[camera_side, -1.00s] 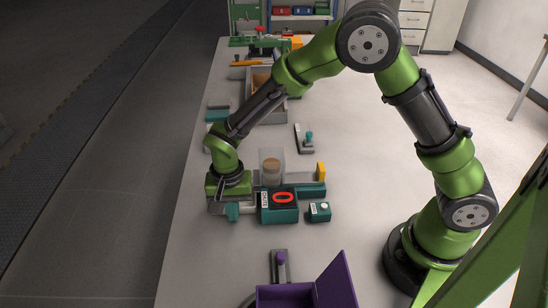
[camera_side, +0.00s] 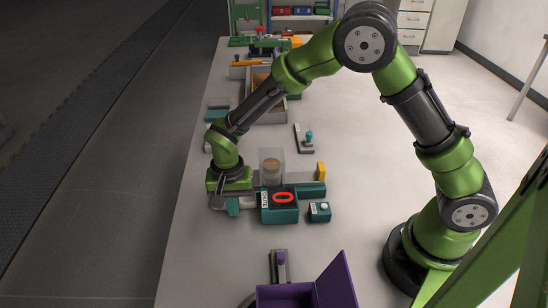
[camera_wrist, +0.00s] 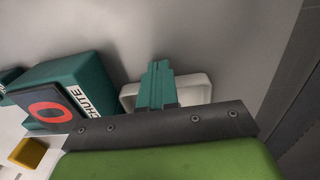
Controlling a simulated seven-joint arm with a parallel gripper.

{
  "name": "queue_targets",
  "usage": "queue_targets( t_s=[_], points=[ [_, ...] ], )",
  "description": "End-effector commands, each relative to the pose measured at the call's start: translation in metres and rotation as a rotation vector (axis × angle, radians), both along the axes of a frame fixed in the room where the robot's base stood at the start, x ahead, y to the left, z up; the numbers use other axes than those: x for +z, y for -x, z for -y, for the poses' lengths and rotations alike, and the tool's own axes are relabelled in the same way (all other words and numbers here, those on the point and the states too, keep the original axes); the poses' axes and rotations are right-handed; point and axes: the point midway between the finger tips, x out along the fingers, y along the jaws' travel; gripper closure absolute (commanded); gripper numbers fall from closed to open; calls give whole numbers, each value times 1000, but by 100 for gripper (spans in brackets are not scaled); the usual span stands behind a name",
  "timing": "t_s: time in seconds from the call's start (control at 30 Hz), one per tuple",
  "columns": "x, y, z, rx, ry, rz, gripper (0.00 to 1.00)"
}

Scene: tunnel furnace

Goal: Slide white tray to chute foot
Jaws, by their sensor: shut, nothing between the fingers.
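The white tray (camera_wrist: 196,92) shows in the wrist view as a pale rounded rim on both sides of my fingers, and its near part is hidden behind my gripper's dark plate. In the side view only a small pale piece of the tray (camera_side: 247,203) shows beside my fingers. My gripper (camera_wrist: 159,68) is shut and empty, its teal fingers together over the tray's middle; I cannot tell whether they touch it. In the side view my gripper (camera_side: 233,208) is low over the table, left of the teal box marked CHUTE (camera_side: 280,212), which carries a red ring. The CHUTE box (camera_wrist: 75,80) is left of the tray in the wrist view.
A clear container (camera_side: 271,165) with something brown inside stands behind the CHUTE box. A yellow block (camera_side: 321,170) and a small teal button box (camera_side: 320,211) are to its right. A purple open box (camera_side: 300,294) is at the front. The table's left edge is close to my gripper.

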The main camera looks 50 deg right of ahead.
Motion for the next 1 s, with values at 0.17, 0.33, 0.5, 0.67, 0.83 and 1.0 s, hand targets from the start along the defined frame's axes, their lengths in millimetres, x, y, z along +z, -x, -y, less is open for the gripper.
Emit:
queue_targets(
  t_s=[0.17,0.33,0.5,0.67,0.83,1.0],
  points=[
    [0,5,-5,3,0,0,100],
    [1,8,-8,1,0,0,100],
    [16,7,-9,0,-2,4,100],
    [35,8,-9,1,-1,3,100],
    [56,8,-9,0,-1,3,100],
    [77,8,-9,1,-2,4,100]
  ],
)
